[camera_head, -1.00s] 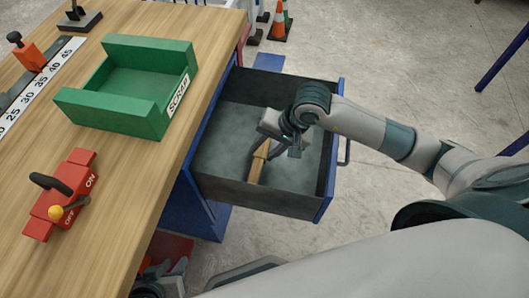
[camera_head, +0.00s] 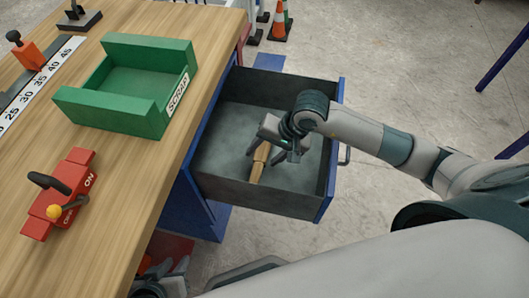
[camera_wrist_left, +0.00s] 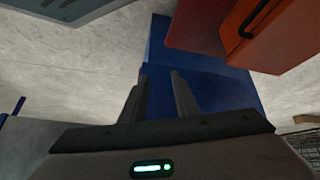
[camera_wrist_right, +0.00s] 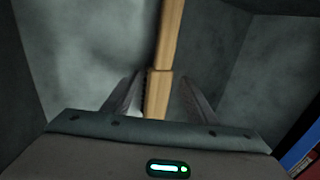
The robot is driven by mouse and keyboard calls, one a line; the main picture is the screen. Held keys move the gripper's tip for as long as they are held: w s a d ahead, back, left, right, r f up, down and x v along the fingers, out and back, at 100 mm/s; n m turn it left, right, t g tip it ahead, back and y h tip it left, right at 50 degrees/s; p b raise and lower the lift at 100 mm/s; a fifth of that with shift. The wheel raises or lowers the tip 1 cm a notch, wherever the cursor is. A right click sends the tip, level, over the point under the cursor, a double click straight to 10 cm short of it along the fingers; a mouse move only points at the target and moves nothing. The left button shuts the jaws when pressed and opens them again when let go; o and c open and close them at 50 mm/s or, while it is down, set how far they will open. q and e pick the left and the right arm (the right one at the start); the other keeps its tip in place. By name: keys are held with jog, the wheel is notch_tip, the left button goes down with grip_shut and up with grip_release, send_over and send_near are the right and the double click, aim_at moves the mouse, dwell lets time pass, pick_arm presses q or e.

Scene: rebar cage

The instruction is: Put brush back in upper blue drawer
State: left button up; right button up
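The brush shows as a wooden handle (camera_head: 259,163) lying in the open upper blue drawer (camera_head: 262,200), on its grey floor. My right gripper (camera_head: 268,148) is inside the drawer, over the handle. In the right wrist view the wooden handle (camera_wrist_right: 168,40) runs between the two fingers of my right gripper (camera_wrist_right: 162,95), which stand apart with a gap beside it. The brush's bristle end cannot be made out. My left gripper (camera_head: 163,272) is low beside the bench, open and empty; it also shows in the left wrist view (camera_wrist_left: 160,88).
The wooden bench (camera_head: 130,180) fills the left, with a green scrap tray (camera_head: 110,115) and a red switch box (camera_head: 60,205) on it. Traffic cones (camera_head: 281,22) stand on the floor behind.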

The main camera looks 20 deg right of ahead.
pick_arm(q)
jog(key=shift+r, duration=0.1)
pick_arm(e)
jog(key=shift+r, duration=0.1)
jog(key=shift+r, duration=0.15)
jog(key=shift+s+d+r, duration=0.1)
jog(key=shift+d+r, duration=0.1)
jog(key=shift+r, duration=0.1)
pick_arm(q)
jog(key=shift+s+a+g+p, duration=0.15)
jog(key=shift+a+g+p, duration=0.2)
jog(key=shift+a, duration=0.25)
pick_arm(e)
jog(key=v, duration=1.1)
pick_arm(q)
jog(key=shift+s+f+y, duration=0.1)
jog(key=shift+f+y, duration=0.15)
jog(key=shift+y, duration=0.05)
pick_arm(e)
jog(key=shift+a+r, duration=0.1)
